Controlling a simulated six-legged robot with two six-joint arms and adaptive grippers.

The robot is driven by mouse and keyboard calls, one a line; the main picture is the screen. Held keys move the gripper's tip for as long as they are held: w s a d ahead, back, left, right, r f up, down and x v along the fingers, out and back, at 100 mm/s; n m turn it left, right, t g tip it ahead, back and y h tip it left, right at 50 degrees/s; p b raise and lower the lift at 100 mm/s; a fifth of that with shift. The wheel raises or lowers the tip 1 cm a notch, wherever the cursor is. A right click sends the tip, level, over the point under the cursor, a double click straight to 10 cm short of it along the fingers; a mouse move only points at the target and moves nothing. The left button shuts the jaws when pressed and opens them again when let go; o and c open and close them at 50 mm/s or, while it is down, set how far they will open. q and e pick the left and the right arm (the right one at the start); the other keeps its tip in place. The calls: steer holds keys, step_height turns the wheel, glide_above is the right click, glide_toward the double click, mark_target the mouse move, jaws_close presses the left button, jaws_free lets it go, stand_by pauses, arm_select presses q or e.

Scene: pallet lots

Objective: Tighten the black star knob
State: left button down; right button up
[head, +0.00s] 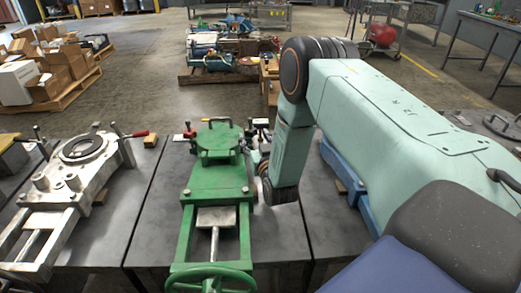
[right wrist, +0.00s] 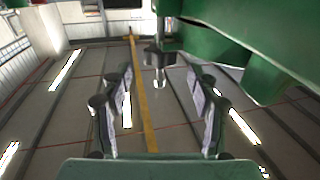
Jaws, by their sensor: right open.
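The black star knob (right wrist: 154,57) shows in the right wrist view, dark and lobed, on a metal stem beside a green body. My right gripper (right wrist: 160,82) is open, with one finger on each side. The knob lies between the lines of the fingers, near or beyond their tips; I see no contact. In the head view my right gripper (head: 256,160) is small and partly hidden, at the right side of the green valve (head: 215,178). I cannot make out the knob clearly there. My left gripper is in neither view.
The green valve has a green handwheel (head: 210,281) at its near end. A grey metal valve (head: 85,150) lies to the left on the dark table (head: 150,215). A blue part (head: 343,165) stands right, partly behind my arm. Pallets with boxes (head: 50,85) and machinery stand beyond.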

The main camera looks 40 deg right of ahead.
steer(key=v, duration=0.7)
steer(key=shift+r, duration=0.1)
